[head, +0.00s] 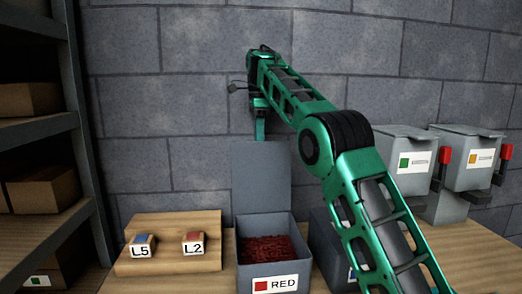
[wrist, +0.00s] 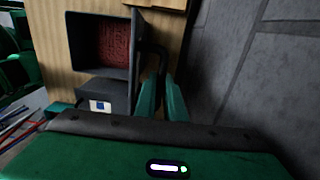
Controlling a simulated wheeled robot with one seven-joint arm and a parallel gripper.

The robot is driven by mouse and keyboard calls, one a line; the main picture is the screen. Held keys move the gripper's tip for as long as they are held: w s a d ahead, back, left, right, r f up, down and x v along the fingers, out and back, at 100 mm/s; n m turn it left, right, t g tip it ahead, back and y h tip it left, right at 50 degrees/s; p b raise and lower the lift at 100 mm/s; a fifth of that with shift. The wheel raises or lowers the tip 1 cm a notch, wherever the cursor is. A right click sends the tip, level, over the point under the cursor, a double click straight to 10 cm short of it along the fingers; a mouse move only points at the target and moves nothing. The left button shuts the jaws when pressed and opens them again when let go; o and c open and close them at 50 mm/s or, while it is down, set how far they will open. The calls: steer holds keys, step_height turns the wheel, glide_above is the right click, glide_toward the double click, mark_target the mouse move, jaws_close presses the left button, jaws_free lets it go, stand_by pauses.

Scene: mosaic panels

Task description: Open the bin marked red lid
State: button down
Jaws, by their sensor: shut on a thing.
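The grey bin marked RED (head: 247,272) stands on the table, holding dark red grainy stuff. Its grey lid (head: 261,178) stands about upright at the back, so the bin is open. In the wrist view the bin (wrist: 88,62) shows its red contents, with the lid (wrist: 137,45) edge-on beside it. My gripper (head: 260,130) is at the lid's top edge. In the wrist view my gripper (wrist: 163,97) is shut on the lid's dark curved handle (wrist: 158,52). The fingers hide part of the handle.
A wooden block (head: 180,225) with tiles L5 and L2 stands left of the bin. Another dark bin (head: 322,240) stands to the right, partly behind my arm. Shelves (head: 40,130) border the left; a block wall is behind.

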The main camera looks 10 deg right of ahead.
steer(key=shift+w+r, duration=0.1)
steer(key=shift+w, duration=0.85)
steer(key=c, duration=1.8)
jaws_free()
steer(key=shift+c, duration=0.2)
steer(key=shift+f, duration=0.2)
steer(key=shift+s, duration=0.1)
